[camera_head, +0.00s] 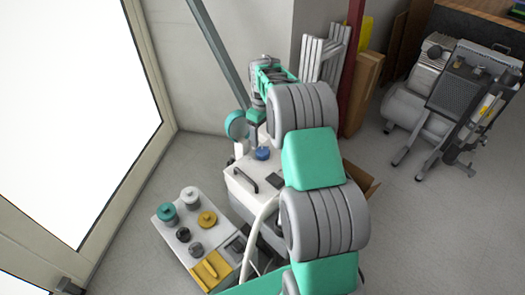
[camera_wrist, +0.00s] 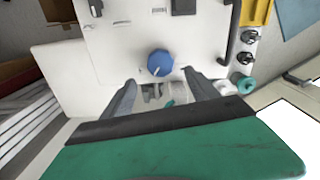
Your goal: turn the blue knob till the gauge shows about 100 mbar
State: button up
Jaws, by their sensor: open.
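The blue knob (camera_head: 262,153) sits on top of a white machine (camera_head: 236,186) in the head view. In the wrist view the blue knob (camera_wrist: 159,63) shows on the white panel (camera_wrist: 112,50), with a short white mark on its face. My gripper (camera_wrist: 158,78) is open, its two grey fingers spread on either side of the knob's near edge in the picture. No contact with the knob is visible, and the height above it is hard to judge. The fingers are not clear in the head view. I cannot make out a gauge or a reading in either view.
A black handle (camera_head: 274,180) is on the machine near the knob. A low white unit with teal, grey and yellow caps (camera_head: 207,218) stands at left. A cardboard box (camera_head: 360,180) is behind my arm. A compressor (camera_head: 408,108) stands at far right. Floor between is clear.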

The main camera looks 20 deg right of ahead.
aim_at(262, 150)
jog(key=m, duration=0.3)
jog(key=m+b, duration=0.1)
jog(key=m, duration=0.1)
jog(key=shift+f+m, duration=0.25)
jog(key=shift+m, duration=0.05)
notch_tip(262, 150, down, 7)
jog(key=shift+f+b, duration=0.2)
jog(key=shift+b, duration=0.65)
